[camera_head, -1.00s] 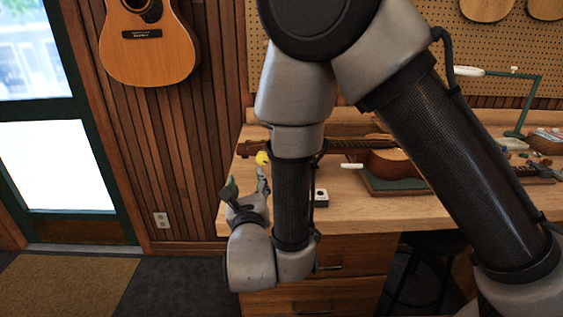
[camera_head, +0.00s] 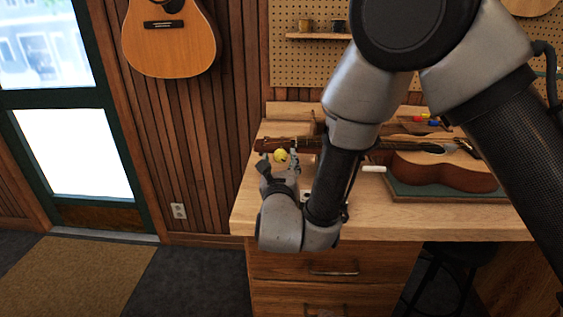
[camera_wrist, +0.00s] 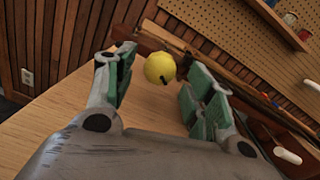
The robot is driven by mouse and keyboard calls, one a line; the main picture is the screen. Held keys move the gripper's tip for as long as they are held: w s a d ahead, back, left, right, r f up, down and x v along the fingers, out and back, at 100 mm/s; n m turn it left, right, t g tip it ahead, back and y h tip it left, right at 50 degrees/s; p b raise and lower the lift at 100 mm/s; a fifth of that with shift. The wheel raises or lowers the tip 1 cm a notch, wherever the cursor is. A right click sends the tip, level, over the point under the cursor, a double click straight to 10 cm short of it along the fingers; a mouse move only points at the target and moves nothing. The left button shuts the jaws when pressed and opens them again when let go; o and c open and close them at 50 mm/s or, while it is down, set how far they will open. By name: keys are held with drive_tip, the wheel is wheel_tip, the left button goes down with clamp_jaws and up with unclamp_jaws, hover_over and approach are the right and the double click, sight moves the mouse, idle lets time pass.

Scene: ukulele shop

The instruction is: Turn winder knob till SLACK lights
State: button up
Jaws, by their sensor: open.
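The winder knob is a round yellow ball (camera_head: 281,155) by the headstock end of the ukulele (camera_head: 440,168), which lies on the workbench. In the wrist view the yellow knob (camera_wrist: 160,68) has a small dark mark and sits between and just beyond my open fingers. My gripper (camera_head: 279,168) is open and empty, with green-padded fingers; in the wrist view its fingertips (camera_wrist: 155,75) stand to either side of the knob. I cannot tell whether a finger touches it. No SLACK light is readable; my arm hides part of the bench.
The instrument's body rests on a green mat (camera_head: 450,194). A white-handled tool (camera_head: 374,169) lies near it. A pegboard (camera_head: 300,70) with a small shelf (camera_head: 318,36) rises behind. The bench's left front corner (camera_head: 255,220) is bare. A guitar (camera_head: 170,40) hangs on the wall.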

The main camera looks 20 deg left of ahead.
drive_tip(key=shift+w+a, duration=0.1)
drive_tip(key=shift+w, duration=0.3)
drive_tip(key=c, duration=1)
drive_tip(key=shift+c, duration=0.2)
